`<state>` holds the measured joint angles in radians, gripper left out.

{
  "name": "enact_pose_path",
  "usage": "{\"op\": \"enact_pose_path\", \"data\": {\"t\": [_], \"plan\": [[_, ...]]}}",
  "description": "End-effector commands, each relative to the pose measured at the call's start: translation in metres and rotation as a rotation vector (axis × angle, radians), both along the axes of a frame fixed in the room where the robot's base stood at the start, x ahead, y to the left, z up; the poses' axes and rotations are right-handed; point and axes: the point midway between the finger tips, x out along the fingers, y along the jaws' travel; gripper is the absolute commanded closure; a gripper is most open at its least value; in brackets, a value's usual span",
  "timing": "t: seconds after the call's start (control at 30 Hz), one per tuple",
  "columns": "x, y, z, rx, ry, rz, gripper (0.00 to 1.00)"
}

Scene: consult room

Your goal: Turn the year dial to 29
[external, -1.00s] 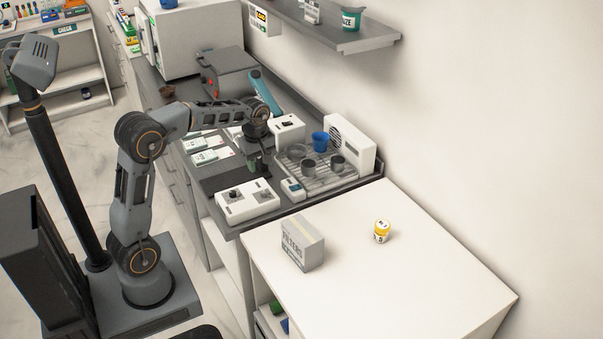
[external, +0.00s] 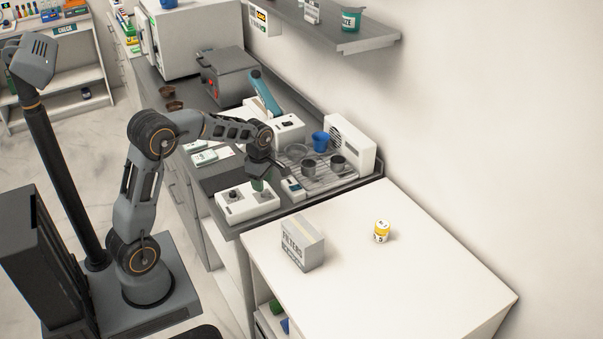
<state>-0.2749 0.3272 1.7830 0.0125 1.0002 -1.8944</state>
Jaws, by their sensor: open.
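A white box with two dark dials (external: 246,205) sits at the near end of the dark counter. One dial (external: 234,195) shows at its left. The picture is too small to tell whether the fingers touch the dial. My gripper is open. No numbers on the dials can be read, and I cannot tell which one is the year dial.
A small white device (external: 293,188) stands close to the right of my gripper. Behind it is a wire rack (external: 326,178) with a blue cup (external: 320,142) and dark cups. A white table (external: 350,270) in front holds a box (external: 302,244) and a yellow-labelled jar (external: 381,231).

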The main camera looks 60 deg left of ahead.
Motion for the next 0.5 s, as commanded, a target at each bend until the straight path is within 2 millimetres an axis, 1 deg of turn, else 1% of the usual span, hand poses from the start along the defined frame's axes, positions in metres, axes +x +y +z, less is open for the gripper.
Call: {"op": "enact_pose_path", "data": {"t": [0.03,0.1,0.2,0.33,0.5], "plan": [[0.0,0.0,-0.008,-0.001,0.003,0.0,0.55],[0.0,0.0,-0.017,-0.001,0.003,0.0,0.55],[0.0,0.001,-0.028,0.0,0.002,0.0,0.55],[0.001,0.001,-0.036,0.0,0.0,0.0,0.55],[0.001,0.001,-0.041,0.001,-0.001,-0.001,0.55]]}}
